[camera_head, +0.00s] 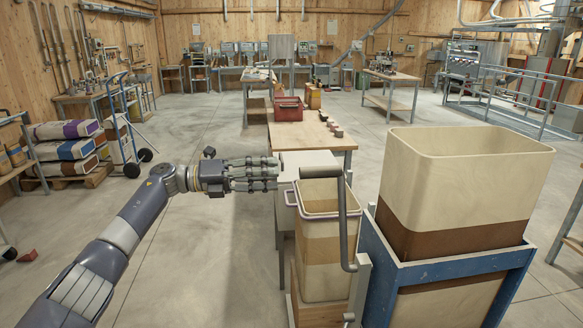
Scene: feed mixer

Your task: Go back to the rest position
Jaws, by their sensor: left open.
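My left arm comes in from the lower left, and its gripper (270,174) is stretched out to the right in mid-picture. Its fingers are open, and I see nothing held between them. The fingertips show just left of a white box-like surface (305,160) and behind the rim of a cream and brown bin (322,250); I cannot tell whether they touch. My right gripper is not in view.
A grey crank handle (342,190) stands up before the cream bin. A large cream and brown container (465,180) sits in a blue frame (450,266) at right. A wooden table (325,138) with a red crate (288,110) runs behind. The floor (200,240) at left is mostly clear.

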